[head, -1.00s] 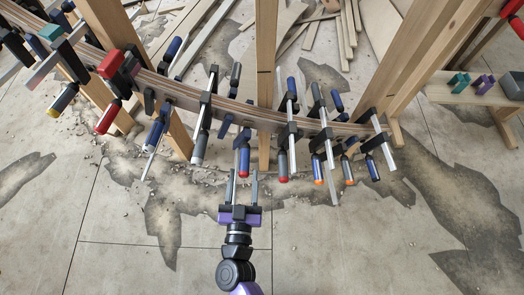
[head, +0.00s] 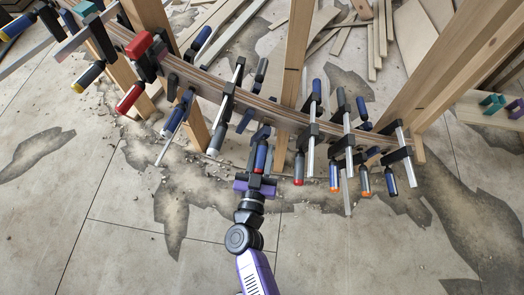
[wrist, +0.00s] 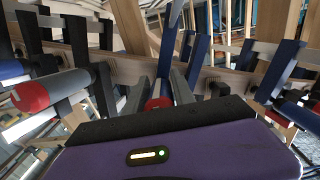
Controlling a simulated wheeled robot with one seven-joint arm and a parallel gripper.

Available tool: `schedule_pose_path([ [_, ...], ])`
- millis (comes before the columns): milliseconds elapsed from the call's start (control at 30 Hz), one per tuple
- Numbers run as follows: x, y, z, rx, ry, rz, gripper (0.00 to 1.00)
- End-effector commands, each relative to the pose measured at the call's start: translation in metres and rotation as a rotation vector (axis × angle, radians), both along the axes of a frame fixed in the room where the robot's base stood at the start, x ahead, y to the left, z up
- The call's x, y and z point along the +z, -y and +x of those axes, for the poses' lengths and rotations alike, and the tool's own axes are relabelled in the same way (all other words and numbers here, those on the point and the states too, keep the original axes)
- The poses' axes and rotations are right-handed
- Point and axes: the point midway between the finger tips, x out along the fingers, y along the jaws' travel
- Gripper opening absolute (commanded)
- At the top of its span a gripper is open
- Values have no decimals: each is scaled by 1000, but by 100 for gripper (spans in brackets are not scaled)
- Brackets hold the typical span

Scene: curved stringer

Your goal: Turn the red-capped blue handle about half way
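The blue handle (head: 261,157) hangs below the curved wooden stringer (head: 214,86). In the wrist view its red cap (wrist: 159,103) sits low between my two fingers, with the blue shaft above it. My gripper (head: 260,166) has come up from below, with one finger on each side of the handle. In the wrist view the fingers (wrist: 160,92) are close in on both sides of the cap and appear shut on it. The purple gripper body hides the lower part of the grip.
Several other clamps crowd both sides along the stringer. The cracked floor in front is free.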

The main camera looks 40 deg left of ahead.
Motion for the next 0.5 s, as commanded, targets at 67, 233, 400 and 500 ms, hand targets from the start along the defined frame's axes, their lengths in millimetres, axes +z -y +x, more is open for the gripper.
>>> schedule_pose_path([
  [67, 0, 0, 0, 0, 0, 0, 12],
  [233, 0, 0, 0, 0, 0, 0, 0],
  [400, 0, 0, 0, 2, -6, 11, 0],
  [500, 0, 0, 0, 6, -18, 34, 0],
])
